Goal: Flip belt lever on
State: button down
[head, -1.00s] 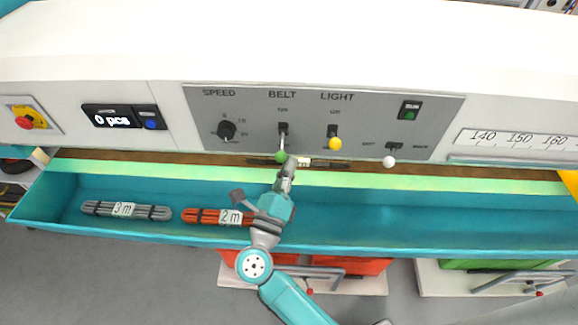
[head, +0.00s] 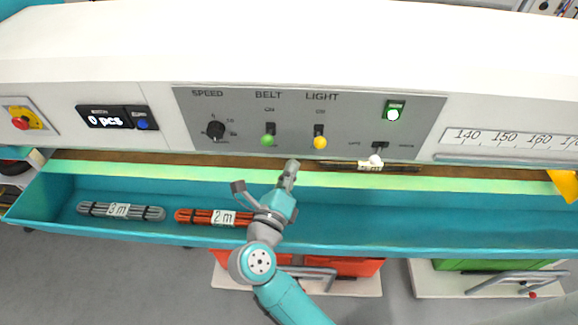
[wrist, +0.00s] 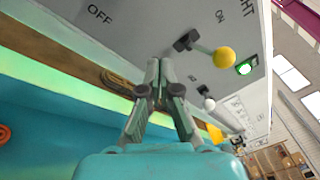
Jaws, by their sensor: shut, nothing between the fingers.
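The belt lever (head: 268,140) has a green knob and sits under the BELT label on the grey panel (head: 240,112). Its knob now stands close to its dark base, below the ON mark. The lever is not visible in the wrist view. My gripper (head: 291,165) is shut and empty, below and right of the lever and apart from it. In the wrist view my gripper (wrist: 158,65) has its fingertips together in front of the panel.
The yellow-knobbed light lever (head: 320,142) is just right of the belt lever. A white-knobbed lever (head: 375,160) and a lit green lamp (head: 393,114) are further right. A teal trough (head: 420,214) below holds grey (head: 90,209) and orange (head: 192,216) cable bundles.

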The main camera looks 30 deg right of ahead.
jog(key=s+a+r, duration=0.3)
jog(key=s+a, duration=0.3)
jog(key=a, duration=0.1)
jog(key=shift+s+d, duration=0.1)
dwell(0.6)
jog(key=s+d+r+n+t, duration=0.2)
jog(key=s+d+n+t, duration=0.6)
jog(key=s+n, duration=0.35)
jog(key=s+a+f+n+g+y, duration=0.1)
jog(key=s+f+n+g+y, duration=0.2)
jog(key=s+f+n+y, duration=0.3)
jog(key=s+a+f+n+g+y, duration=0.2)
jog(key=s+f+n+y, duration=0.5)
jog(key=s+n, duration=0.5)
jog(key=f+n+g, duration=0.1)
jog(key=n, duration=0.4)
jog(key=shift+s+f, duration=0.15)
jog(key=shift+f, duration=0.1)
